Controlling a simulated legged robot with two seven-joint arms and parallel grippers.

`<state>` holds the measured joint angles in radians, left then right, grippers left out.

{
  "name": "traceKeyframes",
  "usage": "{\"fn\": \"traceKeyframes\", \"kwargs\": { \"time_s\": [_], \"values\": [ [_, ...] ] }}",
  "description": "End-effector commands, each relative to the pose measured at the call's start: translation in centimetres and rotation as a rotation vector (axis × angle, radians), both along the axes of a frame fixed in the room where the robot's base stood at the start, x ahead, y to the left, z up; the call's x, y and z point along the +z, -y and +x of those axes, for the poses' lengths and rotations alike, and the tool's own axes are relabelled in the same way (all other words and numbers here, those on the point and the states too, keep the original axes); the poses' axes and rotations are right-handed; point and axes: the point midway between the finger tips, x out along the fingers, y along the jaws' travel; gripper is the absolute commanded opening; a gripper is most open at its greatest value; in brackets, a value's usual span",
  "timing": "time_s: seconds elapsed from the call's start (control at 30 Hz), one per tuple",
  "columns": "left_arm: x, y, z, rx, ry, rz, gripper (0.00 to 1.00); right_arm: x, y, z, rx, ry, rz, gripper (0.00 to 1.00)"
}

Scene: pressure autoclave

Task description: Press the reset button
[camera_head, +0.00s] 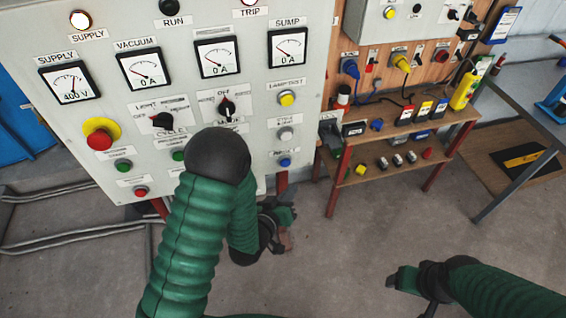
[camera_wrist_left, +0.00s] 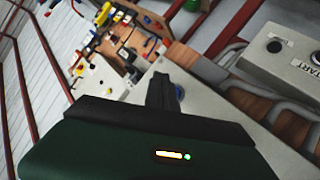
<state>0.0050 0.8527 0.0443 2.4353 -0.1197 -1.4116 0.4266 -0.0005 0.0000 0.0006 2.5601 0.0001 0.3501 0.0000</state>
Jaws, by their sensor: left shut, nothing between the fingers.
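The control panel (camera_head: 200,110) fills the left of the head view. A small blue button (camera_head: 284,162) sits at its lower right; its label is too small to read, so I cannot confirm it is the reset button. My left gripper (camera_head: 280,214) is below the panel's lower right edge, shut and empty, partly behind my arm. My right gripper (camera_head: 405,280) is over the floor at the lower right, away from the panel.
A white button (camera_head: 285,134) and a yellow one (camera_head: 287,98) sit above the blue one. A red emergency stop (camera_head: 99,139) and rotary switches are further left. A wooden bench (camera_head: 335,170) with electrical parts stands right of the panel. The floor in front is clear.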

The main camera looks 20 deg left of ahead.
Motion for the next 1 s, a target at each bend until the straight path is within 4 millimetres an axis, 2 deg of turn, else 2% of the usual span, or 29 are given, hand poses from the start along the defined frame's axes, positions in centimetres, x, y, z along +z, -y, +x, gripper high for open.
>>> {"fn": "traceKeyframes", "kwargs": {
  "time_s": [0.27,0.5,1.0],
  "values": [
    [0.2,-2.3,3.4,0.0,0.003,0.001,0.0,0.8,0.0,0.0,-0.001,0.0,0.0,0.7],
    [-0.1,-3.9,5.4,0.0,0.001,-0.003,0.0,0.4,0.0,0.0,-0.001,0.0,0.0,0.7],
    [0.1,-3.8,5.7,-0.001,0.001,0.001,0.0,0.4,0.0,0.0,-0.001,0.0,0.0,0.7]
  ]
}}
